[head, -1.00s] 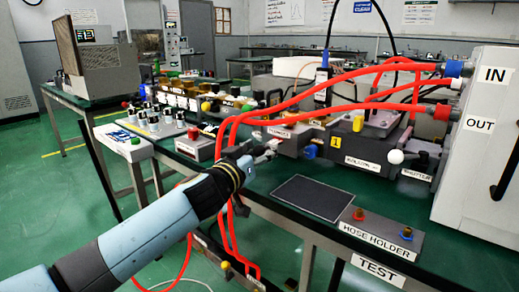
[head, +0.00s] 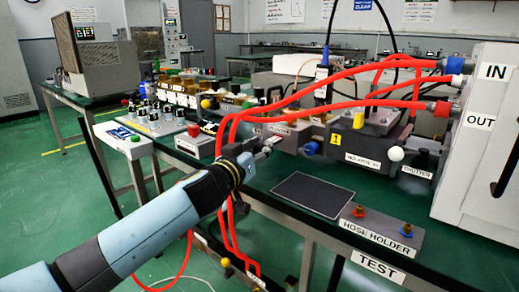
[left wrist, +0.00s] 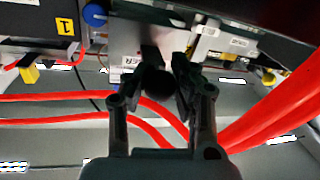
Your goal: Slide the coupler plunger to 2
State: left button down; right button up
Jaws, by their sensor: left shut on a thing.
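My left gripper (head: 266,149) reaches in from the left to the front of the bench apparatus. In the left wrist view its dark fingers (left wrist: 163,82) are closed around a dark round knob, the coupler plunger (left wrist: 157,80), on a shaft under a grey block. In the head view the gripper mostly hides this knob. A yellow tag marked 1 (head: 335,139) is on the apparatus, right of the gripper; it also shows in the left wrist view (left wrist: 66,23). I see no tag marked 2. My right gripper is not in view.
Red hoses (head: 300,103) loop over the apparatus and hang close to my left gripper. A blue knob (head: 311,148) sits just right of it. A dark mat (head: 312,194) and the hose holder (head: 381,232) lie in front. The cabinet (head: 487,140) stands at the right.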

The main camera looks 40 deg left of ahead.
pick_arm(q)
jog(key=shift+w, duration=0.15)
jog(key=c, duration=1)
grip_release()
jog(key=s, duration=0.4)
jog(key=s+d, duration=0.1)
jog(key=s, duration=0.7)
jog(key=shift+d, duration=0.25)
